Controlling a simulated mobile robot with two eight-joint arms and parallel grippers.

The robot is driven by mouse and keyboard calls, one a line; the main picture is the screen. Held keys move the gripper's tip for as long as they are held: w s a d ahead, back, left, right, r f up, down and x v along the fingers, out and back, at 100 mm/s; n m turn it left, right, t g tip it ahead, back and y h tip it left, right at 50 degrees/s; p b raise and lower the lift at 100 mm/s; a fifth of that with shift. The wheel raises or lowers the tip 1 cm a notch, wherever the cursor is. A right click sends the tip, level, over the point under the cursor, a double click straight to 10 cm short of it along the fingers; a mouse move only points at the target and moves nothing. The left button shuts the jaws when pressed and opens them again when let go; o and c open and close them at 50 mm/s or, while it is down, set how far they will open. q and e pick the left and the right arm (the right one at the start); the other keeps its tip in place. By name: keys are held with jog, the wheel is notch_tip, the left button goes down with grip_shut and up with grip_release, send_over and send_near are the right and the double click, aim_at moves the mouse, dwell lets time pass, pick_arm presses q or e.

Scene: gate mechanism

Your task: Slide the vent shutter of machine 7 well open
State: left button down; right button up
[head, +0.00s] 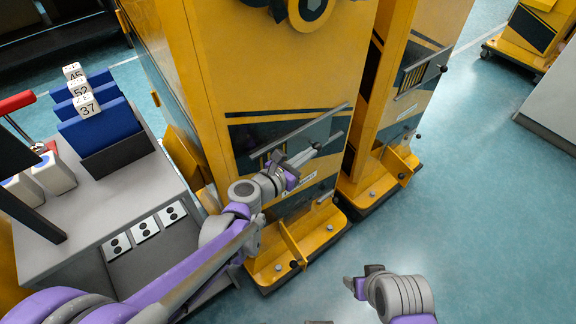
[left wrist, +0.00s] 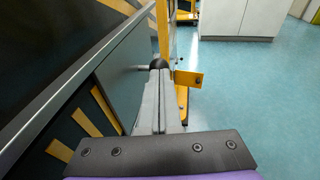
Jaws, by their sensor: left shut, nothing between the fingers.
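The near yellow machine (head: 290,70) has a dark vent shutter (head: 318,132) between two slanted rails on its front. The number on its label is too small to read. In the left wrist view the shutter (left wrist: 135,72) is a flat dark panel, with yellow-and-dark vent slots (left wrist: 100,105) showing to its left. A black round knob (left wrist: 158,62) shows just beyond my left fingertips; I cannot tell whether they touch it. My left gripper (head: 318,148) is shut and empty in front of the shutter. My right gripper (head: 352,284) is low, over the floor, its fingers unclear.
A second yellow machine (head: 410,60) with a similar vent stands close at the right. A grey bench (head: 130,193) with blue bins (head: 92,128) stands at the left. Yellow foot brackets (head: 292,248) jut out below the machine. Blue floor (head: 480,200) at the right is free.

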pick_arm(q)
jog(key=w+d, duration=0.3)
jog(key=d, duration=0.2)
jog(key=shift+w, duration=0.4)
jog(key=shift+d+r, duration=0.15)
